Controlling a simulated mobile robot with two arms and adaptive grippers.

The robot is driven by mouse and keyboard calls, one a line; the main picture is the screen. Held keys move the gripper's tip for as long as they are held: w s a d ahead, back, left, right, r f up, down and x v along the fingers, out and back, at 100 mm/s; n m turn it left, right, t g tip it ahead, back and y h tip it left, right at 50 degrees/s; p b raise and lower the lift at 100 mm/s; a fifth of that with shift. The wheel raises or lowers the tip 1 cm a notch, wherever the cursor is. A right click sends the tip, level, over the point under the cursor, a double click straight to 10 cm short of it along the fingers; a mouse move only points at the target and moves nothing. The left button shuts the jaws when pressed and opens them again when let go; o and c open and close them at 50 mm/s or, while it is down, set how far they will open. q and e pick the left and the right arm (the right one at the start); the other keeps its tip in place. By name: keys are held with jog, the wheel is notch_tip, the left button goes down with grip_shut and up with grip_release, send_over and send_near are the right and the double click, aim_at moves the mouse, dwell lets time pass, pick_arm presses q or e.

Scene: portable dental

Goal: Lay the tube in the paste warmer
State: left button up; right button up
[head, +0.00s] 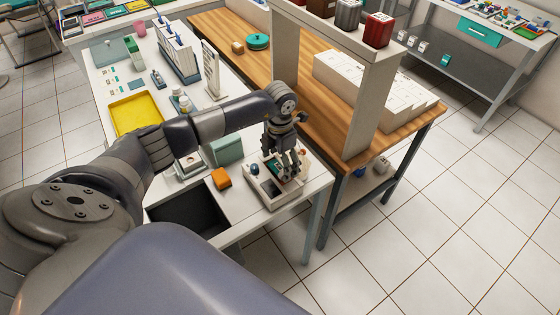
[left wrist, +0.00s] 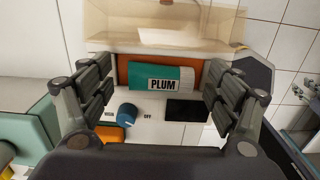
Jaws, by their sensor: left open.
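The tube (left wrist: 160,78), teal and white with the word PLUM, lies crosswise in the orange-lined recess of the paste warmer (left wrist: 150,136) in the left wrist view. The warmer is white, with a blue knob (left wrist: 127,113) and a dark panel (left wrist: 187,110) on its face. In the head view the warmer (head: 265,197) stands at the near right corner of the white table, and my gripper largely hides the tube. My left gripper (head: 290,167) is open above the warmer. In the left wrist view its fingers (left wrist: 159,97) stand apart on either side of the tube. My right gripper is not in view.
An orange block (head: 221,178) lies left of the warmer, beside a teal box (head: 226,150). A dark open bin (head: 190,215) is at the table's near side. A wooden bench with a tall shelf post (head: 367,110) stands close on the right. A yellow tray (head: 136,114) lies farther left.

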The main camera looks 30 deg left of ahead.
pick_arm(q)
notch_tip(320, 180, up, 12)
dwell(0.5)
dwell(0.5)
